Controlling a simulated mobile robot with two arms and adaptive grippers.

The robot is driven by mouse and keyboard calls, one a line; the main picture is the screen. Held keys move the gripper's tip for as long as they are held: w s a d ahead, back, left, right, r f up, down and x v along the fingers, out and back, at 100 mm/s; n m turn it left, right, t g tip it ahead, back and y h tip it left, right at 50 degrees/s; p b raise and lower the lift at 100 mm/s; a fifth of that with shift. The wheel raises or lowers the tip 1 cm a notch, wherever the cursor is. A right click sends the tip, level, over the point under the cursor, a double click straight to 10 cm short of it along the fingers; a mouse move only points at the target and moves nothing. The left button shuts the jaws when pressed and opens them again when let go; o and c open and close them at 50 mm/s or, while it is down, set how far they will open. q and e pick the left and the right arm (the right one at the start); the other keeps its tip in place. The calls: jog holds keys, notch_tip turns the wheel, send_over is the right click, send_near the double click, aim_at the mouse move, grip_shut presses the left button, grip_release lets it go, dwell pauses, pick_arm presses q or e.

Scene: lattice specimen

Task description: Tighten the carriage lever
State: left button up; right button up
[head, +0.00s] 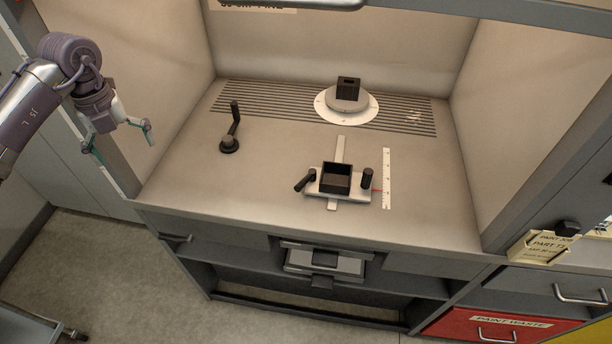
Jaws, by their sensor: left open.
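The carriage (347,195) is a pale plate with an open black box (336,178) on it. It sits on a light rail (340,148) near the front middle of the bench. A short black lever (304,181) sticks out at its left side, angled down toward the front left. A black upright knob (367,178) stands at its right side. My left gripper (118,138) is open and empty at the bench's left edge, well left of the carriage and apart from it. My right gripper does not show.
A black crank handle (231,134) stands on the bench at left. A round dial (347,104) with a black block sits at the back, over a slotted grille (265,101). A white scale (387,178) lies right of the carriage. Side walls (503,110) enclose the bench.

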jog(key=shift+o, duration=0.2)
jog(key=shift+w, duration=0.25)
